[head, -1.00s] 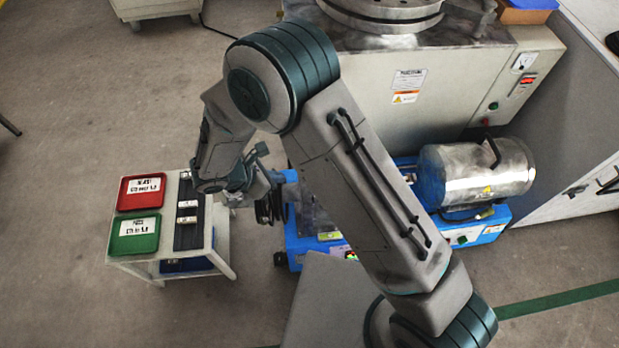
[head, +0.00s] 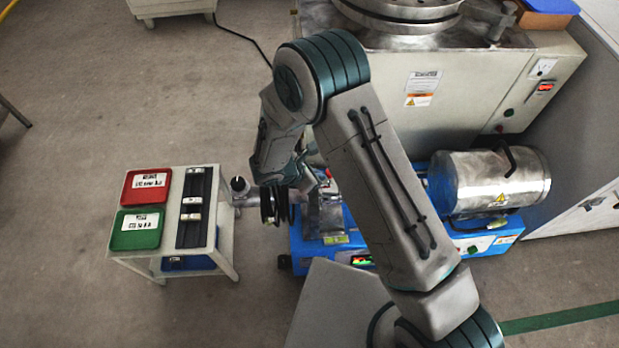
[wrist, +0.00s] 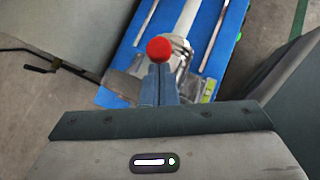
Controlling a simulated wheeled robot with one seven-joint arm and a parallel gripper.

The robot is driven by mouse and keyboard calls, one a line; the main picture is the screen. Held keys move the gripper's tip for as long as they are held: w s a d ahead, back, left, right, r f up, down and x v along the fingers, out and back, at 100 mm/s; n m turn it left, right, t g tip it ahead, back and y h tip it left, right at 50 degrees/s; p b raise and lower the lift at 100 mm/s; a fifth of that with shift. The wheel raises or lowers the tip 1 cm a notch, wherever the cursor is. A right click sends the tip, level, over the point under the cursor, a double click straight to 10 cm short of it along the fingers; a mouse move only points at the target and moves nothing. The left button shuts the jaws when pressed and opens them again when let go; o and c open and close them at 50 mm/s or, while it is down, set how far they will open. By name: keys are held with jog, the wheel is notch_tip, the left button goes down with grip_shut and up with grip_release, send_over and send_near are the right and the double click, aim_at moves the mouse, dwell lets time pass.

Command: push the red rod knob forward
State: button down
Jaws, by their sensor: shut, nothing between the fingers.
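The red rod knob (wrist: 159,49) is a round red ball in the wrist view, just beyond the fingertips of my gripper (wrist: 159,70). The fingers are shut together with nothing between them. They overlap the lower edge of the ball in the picture, and I cannot tell whether they touch it. The rod under the knob is hidden. The blue machine (wrist: 229,38) lies behind the knob, and it also shows in the head view (head: 475,240).
A small cart (head: 226,240) on the left holds a red tray (head: 146,177), a green tray (head: 135,239) and a black strip with white blocks. A metal cylinder (head: 495,180) lies on the machine's right part. A large grey machine (head: 460,75) stands behind.

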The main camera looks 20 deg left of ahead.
dwell(0.3)
jog(key=shift+w+d+b, duration=0.2)
jog(key=shift+w+d, duration=0.05)
jog(key=shift+d, duration=0.3)
jog(key=shift+w+d+b, duration=0.15)
jog(key=shift+w+d, duration=0.1)
jog(key=shift+d, duration=0.3)
jog(key=shift+s+a, duration=0.2)
jog(key=shift+a, duration=0.05)
jog(key=s+a+r, duration=0.1)
jog(key=s+a+r+p, duration=0.1)
jog(key=s+a, duration=0.1)
jog(key=shift+s, duration=0.3)
jog(key=p+v, duration=0.1)
jog(key=v, duration=0.7)
